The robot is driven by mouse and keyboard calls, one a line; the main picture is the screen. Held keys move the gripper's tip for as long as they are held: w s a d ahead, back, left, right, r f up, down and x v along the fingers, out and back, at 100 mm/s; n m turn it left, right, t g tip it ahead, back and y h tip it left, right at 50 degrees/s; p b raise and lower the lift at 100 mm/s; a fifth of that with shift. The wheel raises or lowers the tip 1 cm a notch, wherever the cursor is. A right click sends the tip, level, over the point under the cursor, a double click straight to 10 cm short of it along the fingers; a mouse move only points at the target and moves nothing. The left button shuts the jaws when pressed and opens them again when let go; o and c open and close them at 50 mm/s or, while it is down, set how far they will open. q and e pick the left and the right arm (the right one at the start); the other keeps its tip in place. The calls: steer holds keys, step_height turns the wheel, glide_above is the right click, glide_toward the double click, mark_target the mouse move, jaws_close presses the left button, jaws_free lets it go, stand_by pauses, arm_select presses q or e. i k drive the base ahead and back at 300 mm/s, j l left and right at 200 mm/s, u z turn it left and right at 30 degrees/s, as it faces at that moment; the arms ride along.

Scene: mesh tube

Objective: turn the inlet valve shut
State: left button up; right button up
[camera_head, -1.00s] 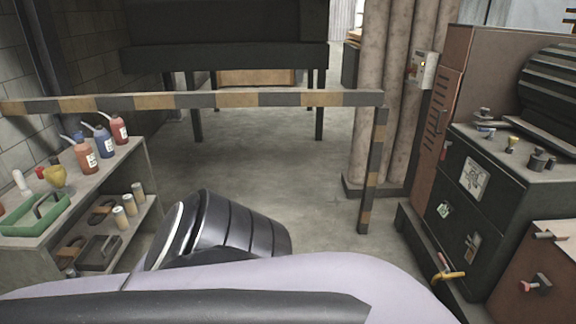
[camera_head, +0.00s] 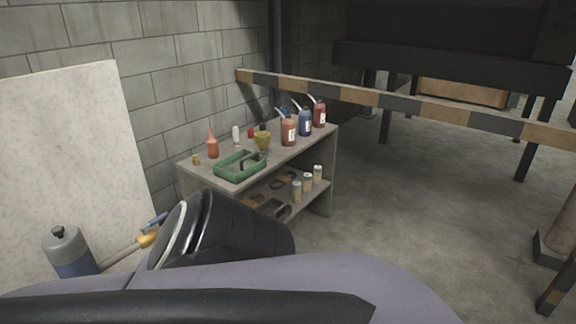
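I see nothing in this view that I can identify as the inlet valve. The machine cabinet with a small yellow-handled fitting, seen a second ago at the right, is out of view. Neither of my grippers is in view. Parts of my own body fill the bottom of the picture and hide the floor there.
A grey shelf (camera_head: 327,155) by the block wall holds several bottles, a green tray (camera_head: 226,177) and cans. A striped barrier bar (camera_head: 430,106) crosses the right. A pale board (camera_head: 70,140) and a grey-topped cylinder (camera_head: 66,247) stand left. Floor (camera_head: 420,220) is clear at centre right.

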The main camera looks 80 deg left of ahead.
mark_target(164, 215)
steer(key=k+u, duration=0.15)
steer(key=u, duration=3.3)
steer(key=i+l, duration=0.4)
steer(key=i, duration=0.15)
steer(key=i+l+u, duration=0.1)
steer(key=i+l, duration=0.25)
steer(key=i, duration=0.25)
